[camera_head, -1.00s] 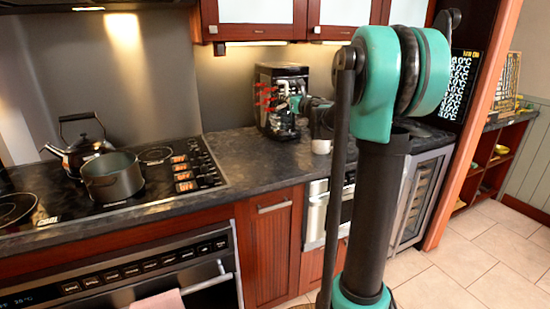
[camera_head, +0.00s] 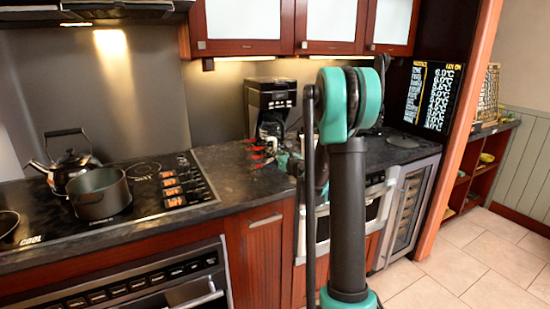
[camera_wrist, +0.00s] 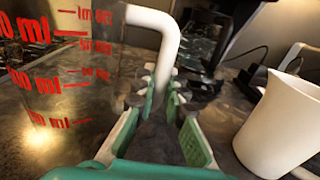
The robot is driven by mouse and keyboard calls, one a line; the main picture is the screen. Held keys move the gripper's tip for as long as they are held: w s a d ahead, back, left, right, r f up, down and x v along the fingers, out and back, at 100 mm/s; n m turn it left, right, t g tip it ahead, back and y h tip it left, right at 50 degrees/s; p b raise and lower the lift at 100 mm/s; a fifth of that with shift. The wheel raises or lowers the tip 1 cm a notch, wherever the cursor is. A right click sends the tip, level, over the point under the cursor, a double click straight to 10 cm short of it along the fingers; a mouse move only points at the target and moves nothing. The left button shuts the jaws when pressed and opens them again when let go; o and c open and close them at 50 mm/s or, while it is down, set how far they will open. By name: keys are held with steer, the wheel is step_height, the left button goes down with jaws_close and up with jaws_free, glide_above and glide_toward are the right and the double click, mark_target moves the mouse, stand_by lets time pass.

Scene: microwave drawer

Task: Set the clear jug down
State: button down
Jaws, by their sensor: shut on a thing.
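The clear jug (camera_wrist: 65,75) with red millilitre markings fills the left of the wrist view. Its white handle (camera_wrist: 162,40) runs down between the fingers of my gripper (camera_wrist: 160,90), which is shut on it. In the head view, the jug (camera_head: 258,153) is low over the dark counter (camera_head: 225,185), in front of the coffee machine, and looks upright. My gripper (camera_head: 288,163) is just right of it, partly hidden by my arm. I cannot tell whether the jug's base touches the counter.
A white mug (camera_wrist: 285,125) stands close to the right of my gripper. The black coffee machine (camera_head: 270,105) stands behind the jug. A pot (camera_head: 100,193) and a kettle (camera_head: 70,165) are on the hob at left. Some bare counter lies between hob and jug.

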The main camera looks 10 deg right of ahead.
steer(key=shift+f, duration=1.15)
steer(key=shift+f, duration=0.15)
steer(key=c, duration=1.6)
jaws_free()
